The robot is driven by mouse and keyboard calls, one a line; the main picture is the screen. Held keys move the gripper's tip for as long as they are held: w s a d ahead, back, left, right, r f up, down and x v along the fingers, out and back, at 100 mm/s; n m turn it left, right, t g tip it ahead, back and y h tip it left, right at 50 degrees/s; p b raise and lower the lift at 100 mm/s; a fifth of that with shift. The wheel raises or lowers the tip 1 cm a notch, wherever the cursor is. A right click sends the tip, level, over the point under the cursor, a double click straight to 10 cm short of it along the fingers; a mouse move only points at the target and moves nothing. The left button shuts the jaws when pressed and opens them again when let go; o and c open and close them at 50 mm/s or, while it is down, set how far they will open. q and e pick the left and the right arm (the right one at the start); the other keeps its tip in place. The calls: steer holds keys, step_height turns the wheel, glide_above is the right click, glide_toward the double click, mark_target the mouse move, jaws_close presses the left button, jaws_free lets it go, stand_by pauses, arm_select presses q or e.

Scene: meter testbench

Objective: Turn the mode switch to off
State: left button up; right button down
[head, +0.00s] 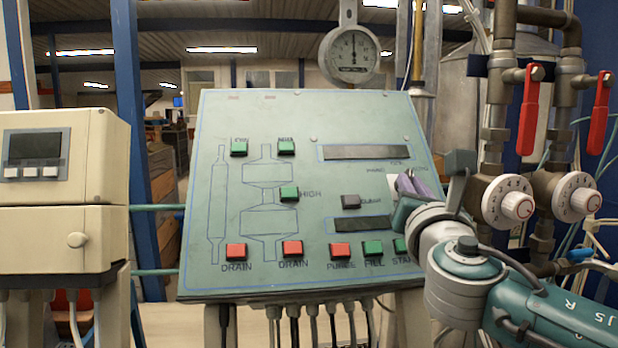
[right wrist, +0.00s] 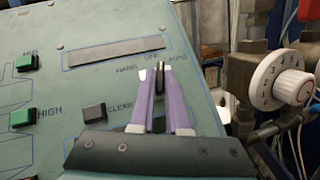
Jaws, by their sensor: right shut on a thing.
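The mode switch (right wrist: 160,76) is a small dark knob on a pale plate at the right side of the sloped green panel (head: 270,120). Small, hard-to-read labels stand to its left, above it and to its right in the right wrist view. My right gripper (head: 407,184) is at the panel, with its purple fingers (right wrist: 160,88) shut on the switch. The fingers cover most of the knob, so its exact setting is hard to tell; the visible part points roughly up. In the head view my gripper hides the switch. My left gripper is not in view.
Green buttons, red buttons (head: 236,251) and a grey CLEAR button (head: 350,202) sit on the panel. A dial gauge (head: 349,55) stands behind it. Pipes with red levers (head: 528,110) and white dials (head: 507,201) are close on the right. A beige box (head: 60,235) stands left.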

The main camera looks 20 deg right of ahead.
steer(key=n+y, duration=0.1)
steer(key=n+t+y, duration=0.1)
steer(key=n, duration=0.1)
steer(key=n+y, duration=0.1)
steer(key=shift+s+d+f+n+t+y+b, duration=0.1)
steer(key=shift+d+n+t+y+b, duration=0.2)
steer(key=shift+t+b, duration=0.1)
steer(key=shift+n, duration=0.3)
steer(key=shift+n+y, duration=0.3)
steer(key=shift+y, duration=0.3)
steer(key=c, duration=0.9)
jaws_free()
steer(key=shift+s, duration=0.1)
